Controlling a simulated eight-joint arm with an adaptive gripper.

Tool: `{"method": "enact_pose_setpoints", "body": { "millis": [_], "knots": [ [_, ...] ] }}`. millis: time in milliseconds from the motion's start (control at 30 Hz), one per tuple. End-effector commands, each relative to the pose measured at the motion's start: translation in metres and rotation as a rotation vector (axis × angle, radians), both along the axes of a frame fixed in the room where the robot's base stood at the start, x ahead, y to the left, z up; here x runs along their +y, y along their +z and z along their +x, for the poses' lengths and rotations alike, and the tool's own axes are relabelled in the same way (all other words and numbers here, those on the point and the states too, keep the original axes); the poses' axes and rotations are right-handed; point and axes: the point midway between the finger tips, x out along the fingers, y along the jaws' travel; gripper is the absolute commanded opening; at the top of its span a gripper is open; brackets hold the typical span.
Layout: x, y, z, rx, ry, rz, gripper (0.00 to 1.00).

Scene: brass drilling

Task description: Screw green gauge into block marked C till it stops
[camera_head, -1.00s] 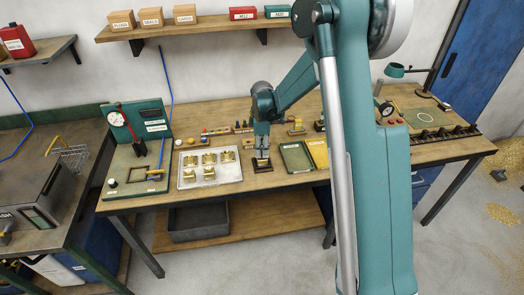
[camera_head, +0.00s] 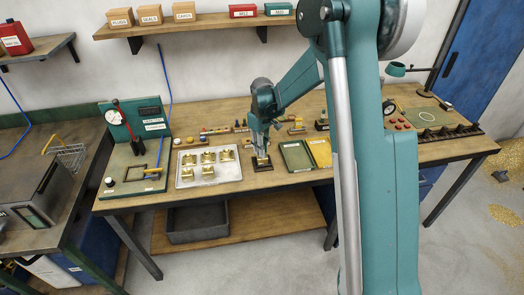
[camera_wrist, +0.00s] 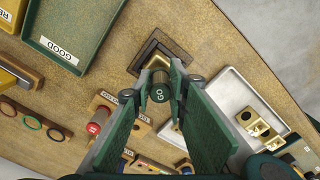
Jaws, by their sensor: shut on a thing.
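My gripper (camera_wrist: 158,88) is shut on the green gauge (camera_wrist: 160,94), whose dark round end reads GO in the wrist view. The gauge sits between the fingertips, over a brass block (camera_wrist: 157,62) in a dark square fixture (camera_wrist: 180,50). The block is mostly hidden, and no letter C can be read on it. How deep the gauge is in the block cannot be told. In the head view my gripper (camera_head: 262,155) points down at the fixture (camera_head: 262,167) near the bench's front edge.
A pale tray (camera_head: 183,184) with several brass blocks stands left of the fixture. A green tray (camera_head: 297,156), marked GOOD in the wrist view, and a yellow tray (camera_head: 320,152) stand to the right. A wooden gauge rack with a red-handled piece (camera_wrist: 98,124) is close by.

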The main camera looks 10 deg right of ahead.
Motion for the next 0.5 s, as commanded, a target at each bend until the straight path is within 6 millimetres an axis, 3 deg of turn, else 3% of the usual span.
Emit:
{"method": "enact_pose_setpoints", "body": {
  "millis": [500],
  "knots": [
    [-0.0002, -0.001, 0.0001, 0.0, -0.354, 0.0, 0.04]
  ]
}}
